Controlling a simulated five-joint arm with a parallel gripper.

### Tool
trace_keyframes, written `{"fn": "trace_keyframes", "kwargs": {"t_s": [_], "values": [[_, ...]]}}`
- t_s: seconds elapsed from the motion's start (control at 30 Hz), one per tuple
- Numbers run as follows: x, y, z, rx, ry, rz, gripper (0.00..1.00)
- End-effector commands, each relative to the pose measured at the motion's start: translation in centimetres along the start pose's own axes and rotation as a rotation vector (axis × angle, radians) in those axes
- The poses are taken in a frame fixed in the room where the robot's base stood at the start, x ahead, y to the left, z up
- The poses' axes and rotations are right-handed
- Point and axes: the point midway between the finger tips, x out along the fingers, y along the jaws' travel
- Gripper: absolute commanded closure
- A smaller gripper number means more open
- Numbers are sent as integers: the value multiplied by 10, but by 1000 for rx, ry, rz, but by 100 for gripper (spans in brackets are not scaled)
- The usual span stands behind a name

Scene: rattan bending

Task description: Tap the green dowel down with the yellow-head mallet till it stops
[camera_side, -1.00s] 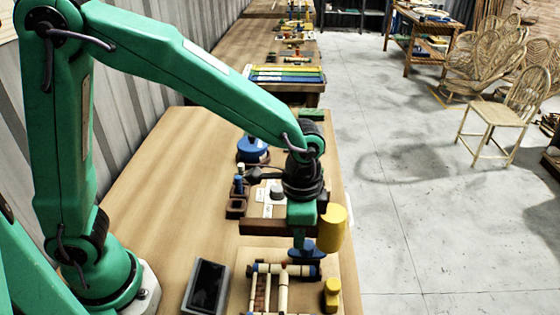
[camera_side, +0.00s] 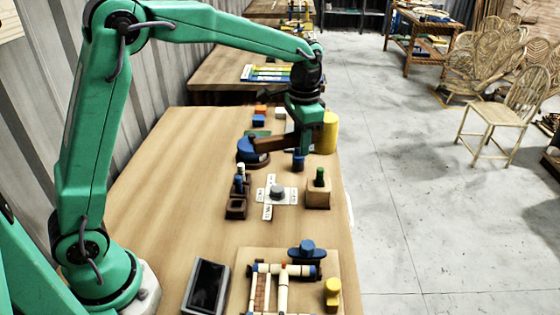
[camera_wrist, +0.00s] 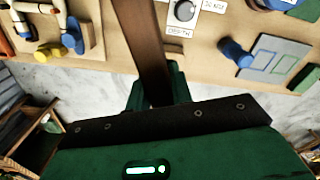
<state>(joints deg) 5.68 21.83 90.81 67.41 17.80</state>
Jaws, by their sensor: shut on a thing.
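My gripper (camera_side: 302,138) is shut on the brown handle of the mallet (camera_side: 270,144) and holds it above the table. The yellow mallet head (camera_side: 327,132) shows at the right of the gripper. In the wrist view the handle (camera_wrist: 149,45) runs up from between the jaws (camera_wrist: 152,98); the head is hidden there.
A grey dial on a white labelled card (camera_side: 277,192) lies left of the block; it also shows in the wrist view (camera_wrist: 184,10). A blue peg (camera_side: 298,162) stands behind the block. A board with a rattan frame (camera_side: 284,270) and a black tray (camera_side: 206,286) are nearer. The table's middle left is clear.

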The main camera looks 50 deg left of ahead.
Motion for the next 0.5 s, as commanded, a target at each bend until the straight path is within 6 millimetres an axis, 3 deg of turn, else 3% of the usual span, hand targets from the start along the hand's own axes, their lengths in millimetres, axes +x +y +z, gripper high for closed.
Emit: {"fn": "trace_keyframes", "kwargs": {"t_s": [0.13, 0.5], "values": [[-4, -10, -1, -16, 4, -1, 100], [-1, -10, -1, -16, 3, -1, 100]]}}
